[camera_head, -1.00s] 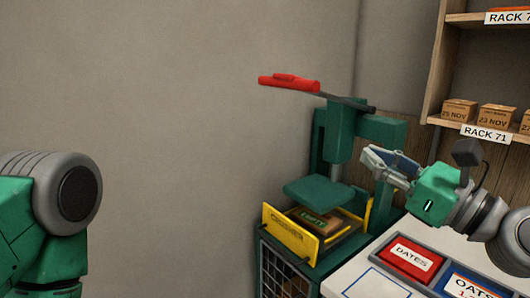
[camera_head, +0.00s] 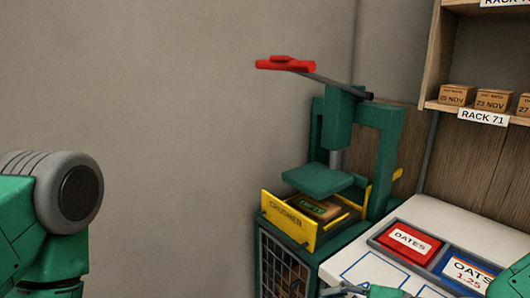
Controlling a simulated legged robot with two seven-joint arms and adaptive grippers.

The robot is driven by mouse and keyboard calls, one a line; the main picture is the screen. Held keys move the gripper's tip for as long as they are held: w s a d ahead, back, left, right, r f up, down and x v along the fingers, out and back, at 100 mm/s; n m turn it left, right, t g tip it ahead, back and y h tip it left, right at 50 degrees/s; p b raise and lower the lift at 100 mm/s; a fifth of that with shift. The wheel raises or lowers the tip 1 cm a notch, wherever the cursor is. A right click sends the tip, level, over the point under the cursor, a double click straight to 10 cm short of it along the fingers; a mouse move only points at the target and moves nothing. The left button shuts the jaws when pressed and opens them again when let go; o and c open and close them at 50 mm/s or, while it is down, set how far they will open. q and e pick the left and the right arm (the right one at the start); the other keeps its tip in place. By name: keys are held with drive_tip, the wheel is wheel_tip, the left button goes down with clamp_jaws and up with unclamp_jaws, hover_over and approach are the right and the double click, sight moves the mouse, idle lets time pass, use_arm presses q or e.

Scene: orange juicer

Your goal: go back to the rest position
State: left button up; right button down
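The green crusher press (camera_head: 335,125) stands against the wall, its red-handled lever (camera_head: 286,64) raised. Its green plate (camera_head: 317,180) is above a yellow-sided tray marked CRUSHER (camera_head: 288,222), with a gap between. A brown box with a green label (camera_head: 316,208) sits in the tray. My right gripper (camera_head: 345,289) shows only in part at the bottom edge, low over the white table and apart from the press; its finger opening cannot be made out. On the left only a link of my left arm shows; the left gripper is out of view.
The white table (camera_head: 462,229) holds a red DATES bin (camera_head: 409,242) and a blue OATS bin (camera_head: 468,275). A wooden rack (camera_head: 437,106) with several small date-marked boxes stands at upper right. Beneath the press is a mesh-fronted cabinet (camera_head: 283,272).

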drive_tip(key=s+d+f+n+g+h+b, duration=0.25)
drive_tip(key=s+f+n, duration=0.35)
drive_tip(key=f, duration=0.6)
drive_tip(key=s+d+f+n+g+h+b, duration=0.1)
drive_tip(key=s+d+f+n+g+h, duration=0.25)
drive_tip(key=s+f, duration=0.6)
drive_tip(key=s+d+f+n+g+h+b, duration=0.1)
drive_tip(key=s+d+f+n+h, duration=0.1)
drive_tip(key=s+d+f+n, duration=0.1)
drive_tip(key=s+d+f+n+g+h+b, duration=0.1)
drive_tip(key=s+d+f+n+h+b, duration=0.1)
drive_tip(key=d+f+n, duration=0.4)
drive_tip(key=shift+s+d+f, duration=0.55)
drive_tip(key=shift+d+f, duration=0.1)
drive_tip(key=shift+f, duration=0.25)
